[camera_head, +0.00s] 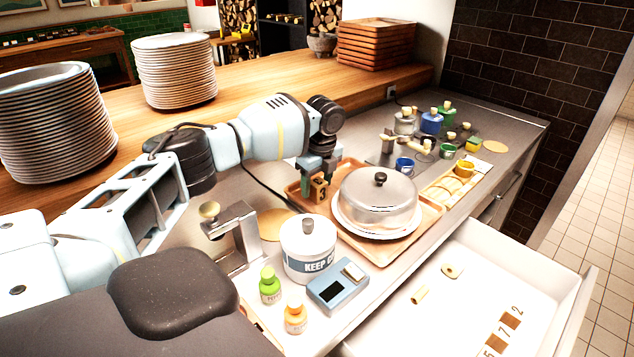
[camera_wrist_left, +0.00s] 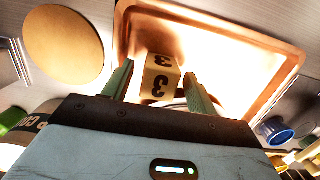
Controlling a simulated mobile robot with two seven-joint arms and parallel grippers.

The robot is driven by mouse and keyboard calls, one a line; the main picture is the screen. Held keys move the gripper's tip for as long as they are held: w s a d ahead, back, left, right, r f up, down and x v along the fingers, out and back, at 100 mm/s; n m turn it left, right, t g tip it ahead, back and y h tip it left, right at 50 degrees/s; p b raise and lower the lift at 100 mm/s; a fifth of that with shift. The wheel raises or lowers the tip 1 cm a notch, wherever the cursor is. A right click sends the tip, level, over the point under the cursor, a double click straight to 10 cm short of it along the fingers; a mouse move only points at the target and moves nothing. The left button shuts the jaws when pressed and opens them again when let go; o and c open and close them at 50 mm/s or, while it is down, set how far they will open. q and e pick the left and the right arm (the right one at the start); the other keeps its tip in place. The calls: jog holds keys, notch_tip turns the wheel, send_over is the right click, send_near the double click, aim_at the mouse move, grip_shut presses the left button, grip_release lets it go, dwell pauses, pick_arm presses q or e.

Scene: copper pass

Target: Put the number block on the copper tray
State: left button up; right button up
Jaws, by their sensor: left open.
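The number block (camera_head: 320,189) is a small tan cube with black 3s on its faces. It is in the back left part of the copper tray (camera_head: 325,215). In the left wrist view the block (camera_wrist_left: 160,77) lies between the two green fingers of my left gripper (camera_wrist_left: 160,80), over the bare tray floor (camera_wrist_left: 225,60). My left gripper is also in the head view (camera_head: 318,182), pointing down at the block with its jaws open. I cannot tell whether a finger touches the block. My right gripper is not in view.
A metal dome (camera_head: 378,200) on a white plate fills much of the tray. A white KEEP canister (camera_head: 308,250), a blue-grey box (camera_head: 338,287) and small bottles stand in front. An open white drawer (camera_head: 450,300) is at the lower right. Bottles and cups (camera_head: 431,122) stand farther back.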

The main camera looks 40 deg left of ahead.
aim_at(321, 184)
pick_arm(q)
jog(key=shift+r, duration=0.1)
notch_tip(321, 184, up, 12)
jog(key=d, duration=0.1)
jog(key=shift+d, duration=0.25)
dwell(0.7)
